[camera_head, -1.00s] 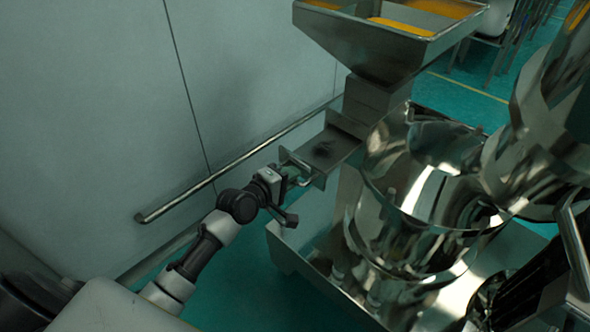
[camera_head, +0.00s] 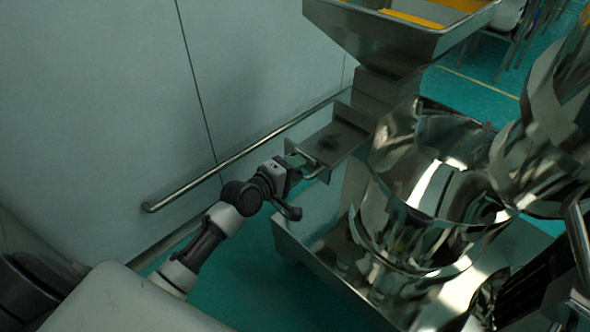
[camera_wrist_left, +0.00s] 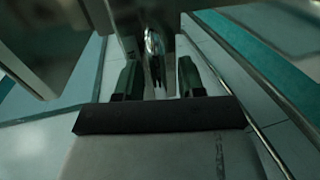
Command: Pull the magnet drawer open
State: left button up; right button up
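The magnet drawer's housing (camera_head: 335,138) is a flat metal box sticking out from the column under the hopper. Its front plate (camera_head: 324,177) carries a bent metal handle (camera_head: 310,172). My left gripper (camera_head: 298,160) is at this handle, coming from the lower left. In the left wrist view, the two dark green fingers of the left gripper (camera_wrist_left: 160,78) stand apart, with the shiny handle (camera_wrist_left: 154,45) between and just beyond their tips. Contact with the handle cannot be told. My right gripper is not in view.
A hopper (camera_head: 400,35) with orange material stands above the drawer. The round polished sieve (camera_head: 430,180) is close on the right, over a metal base tray (camera_head: 300,245). A wall rail (camera_head: 235,158) runs behind my left arm. Green floor is free below.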

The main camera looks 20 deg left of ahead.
pick_arm(q)
jog(key=v, duration=1)
jog(key=shift+s, duration=0.35)
jog(key=shift+a, duration=0.1)
jog(key=s+a+f+m+g+y+p, duration=0.1)
jog(key=s+f+m+g+y, duration=0.15)
jog(key=f, duration=0.65)
jog(key=s+a+f+m+g+y+p, duration=0.15)
jog(key=s+f, duration=0.25)
jog(key=f, duration=0.5)
jog(key=s+f+m+g+y+p, duration=0.1)
jog(key=s+f+g+p, duration=0.15)
jog(key=f, duration=0.65)
jog(key=s+d+f+m+g, duration=0.2)
jog(key=s+f+m, duration=0.2)
jog(key=s, duration=0.5)
jog(key=s+d+f+m+g+p, duration=0.1)
jog(key=s+d+f+m+g, duration=0.1)
jog(key=s+f, duration=0.4)
jog(key=s+d+f+m+g+p, duration=0.1)
jog(key=s+f+m, duration=0.4)
jog(key=s, duration=0.9)
jog(key=shift+s+d+f+m+g, duration=0.2)
jog(key=shift+d+m+g, duration=0.1)
jog(key=shift+d+g, duration=0.7)
jog(key=shift+a, duration=0.15)
